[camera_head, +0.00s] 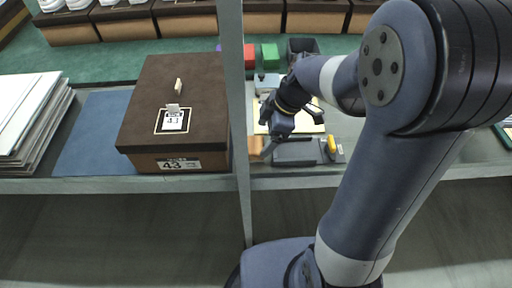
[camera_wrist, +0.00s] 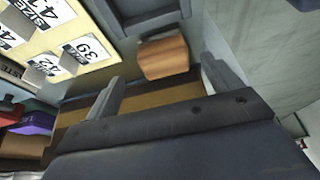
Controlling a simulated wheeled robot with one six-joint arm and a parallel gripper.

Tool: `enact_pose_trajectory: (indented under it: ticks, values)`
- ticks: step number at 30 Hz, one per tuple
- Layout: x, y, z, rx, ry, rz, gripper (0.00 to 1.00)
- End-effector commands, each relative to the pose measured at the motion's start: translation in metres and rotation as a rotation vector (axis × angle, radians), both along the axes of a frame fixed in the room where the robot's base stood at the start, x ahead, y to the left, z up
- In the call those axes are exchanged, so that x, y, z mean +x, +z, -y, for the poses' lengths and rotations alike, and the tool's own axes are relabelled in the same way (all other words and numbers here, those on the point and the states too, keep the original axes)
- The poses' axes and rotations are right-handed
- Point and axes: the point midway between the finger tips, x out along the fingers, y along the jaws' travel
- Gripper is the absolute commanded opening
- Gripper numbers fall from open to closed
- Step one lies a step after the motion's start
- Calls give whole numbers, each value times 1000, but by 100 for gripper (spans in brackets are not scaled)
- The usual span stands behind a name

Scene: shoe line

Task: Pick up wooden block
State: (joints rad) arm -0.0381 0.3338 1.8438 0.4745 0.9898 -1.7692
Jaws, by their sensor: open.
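The wooden block (camera_wrist: 163,58) is a small orange-brown block, seen in the wrist view just ahead of my gripper (camera_wrist: 160,76), between the lines of its two fingers. My gripper is open, and no contact with the block shows. In the head view the wooden block (camera_head: 255,146) is partly visible beside the grey post, at the shelf's front.
A grey post (camera_head: 236,110) stands close left of the block, with a brown shoe box (camera_head: 150,95) beyond it. A dark grey tray (camera_head: 295,153) adjoins the block's right. A beige board (camera_wrist: 90,25) holds size cards. Red (camera_head: 249,57) and green (camera_head: 270,55) blocks stand behind.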

Motion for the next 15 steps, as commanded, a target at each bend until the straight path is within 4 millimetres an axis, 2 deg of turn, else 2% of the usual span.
enact_pose_trajectory:
  ticks: [10, 15]
  values:
    - [-4, -38, -23, 0, 0, -3, 85]
    - [-4, -47, -27, -1, -2, -1, 85]
